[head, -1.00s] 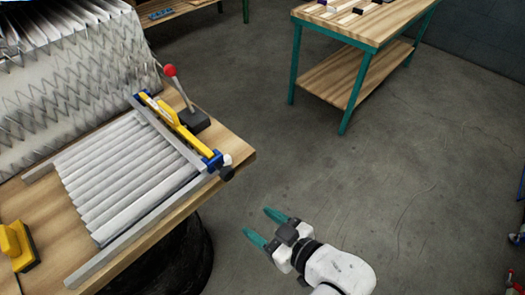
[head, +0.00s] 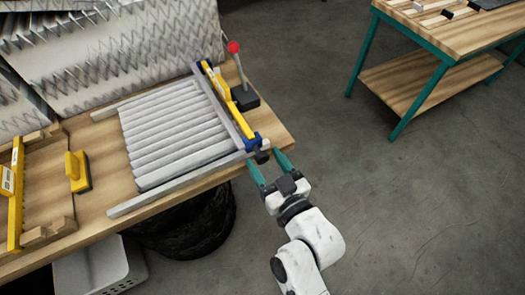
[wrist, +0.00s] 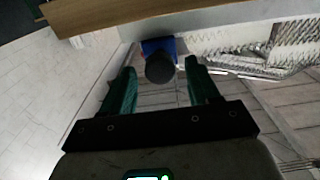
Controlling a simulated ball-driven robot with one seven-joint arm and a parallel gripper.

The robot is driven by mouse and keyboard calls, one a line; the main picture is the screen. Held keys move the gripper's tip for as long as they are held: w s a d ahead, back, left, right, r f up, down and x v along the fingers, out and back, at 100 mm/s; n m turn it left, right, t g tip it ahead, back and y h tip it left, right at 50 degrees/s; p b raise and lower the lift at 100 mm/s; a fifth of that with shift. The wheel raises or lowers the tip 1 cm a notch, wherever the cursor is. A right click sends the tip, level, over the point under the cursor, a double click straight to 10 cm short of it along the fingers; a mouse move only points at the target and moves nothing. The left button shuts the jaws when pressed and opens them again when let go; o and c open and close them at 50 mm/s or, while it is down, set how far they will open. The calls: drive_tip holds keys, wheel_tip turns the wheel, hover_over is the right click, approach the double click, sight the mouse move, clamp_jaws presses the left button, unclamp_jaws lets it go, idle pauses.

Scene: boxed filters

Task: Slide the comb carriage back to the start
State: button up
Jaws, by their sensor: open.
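The comb carriage (head: 226,98) is a yellow bar with blue end blocks. It spans the pale rails at the right end of a row of grey pleats (head: 175,135). A black knob (head: 262,157) sticks out from its near end block. My gripper (head: 267,164) has teal fingers and is open at the bench's front edge, close to the knob. In the wrist view the knob (wrist: 160,68) shows between the two fingers, in front of the blue block (wrist: 157,46). I cannot tell whether either finger touches it.
A red-topped lever (head: 234,48) on a black base stands just right of the carriage. A yellow block (head: 77,172) and another yellow bar (head: 17,195) lie at the left of the wooden bench. A white crate (head: 95,270) sits below. A teal-legged table (head: 440,50) is at right.

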drive_tip(key=shift+x, duration=1.1)
drive_tip(key=shift+c, duration=0.3)
clamp_jaws()
